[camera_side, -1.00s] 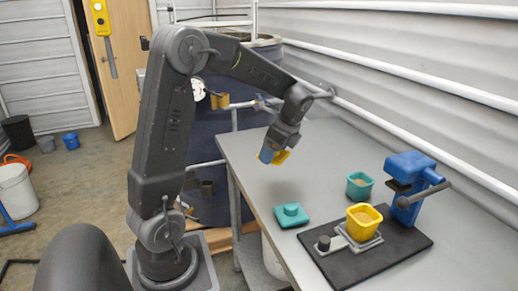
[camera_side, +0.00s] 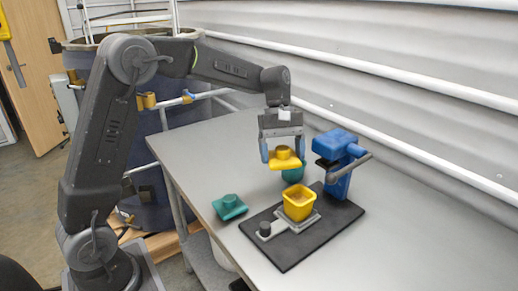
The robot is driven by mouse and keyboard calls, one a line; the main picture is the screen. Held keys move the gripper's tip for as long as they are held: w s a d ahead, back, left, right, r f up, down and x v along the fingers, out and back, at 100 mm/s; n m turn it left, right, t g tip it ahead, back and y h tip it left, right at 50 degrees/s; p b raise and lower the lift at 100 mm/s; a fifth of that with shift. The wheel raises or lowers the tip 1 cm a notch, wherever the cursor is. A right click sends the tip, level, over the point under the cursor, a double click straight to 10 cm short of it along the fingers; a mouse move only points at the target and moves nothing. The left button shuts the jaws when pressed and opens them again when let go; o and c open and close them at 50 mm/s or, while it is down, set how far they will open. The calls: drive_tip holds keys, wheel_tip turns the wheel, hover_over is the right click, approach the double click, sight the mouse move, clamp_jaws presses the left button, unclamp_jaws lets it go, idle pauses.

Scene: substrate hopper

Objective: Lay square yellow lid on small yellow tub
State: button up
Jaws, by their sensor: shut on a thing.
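The square yellow lid (camera_side: 285,163) has a round knob on top and hangs in the air, roughly level. My gripper (camera_side: 283,155) is shut on it, with a blue fingertip at each side of the knob. The small yellow tub (camera_side: 299,204) stands upright in a light grey holder (camera_side: 290,225) on a black base plate (camera_side: 334,213). Its top is open, and its contents are hard to make out at this size. The lid is above and a little behind the tub in the picture, apart from it.
A blue press-like device (camera_side: 338,160) with a grey lever stands on the plate just right of the tub. A teal tub (camera_side: 294,174) is partly hidden behind the lid. A teal lid (camera_side: 230,207) lies on the grey table (camera_side: 195,165) at left. The table's right side is clear.

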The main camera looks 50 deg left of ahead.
drive_tip(key=w+d+r+n+t, duration=0.1)
drive_tip(key=d+n+t, duration=0.1)
drive_tip(key=d+n, duration=0.35)
drive_tip(key=shift+m, duration=0.25)
drive_tip(key=shift+d+f, duration=0.15)
drive_tip(key=shift+f, duration=3.65)
drive_tip(key=o, duration=0.8)
drive_tip(key=shift+c, duration=0.2)
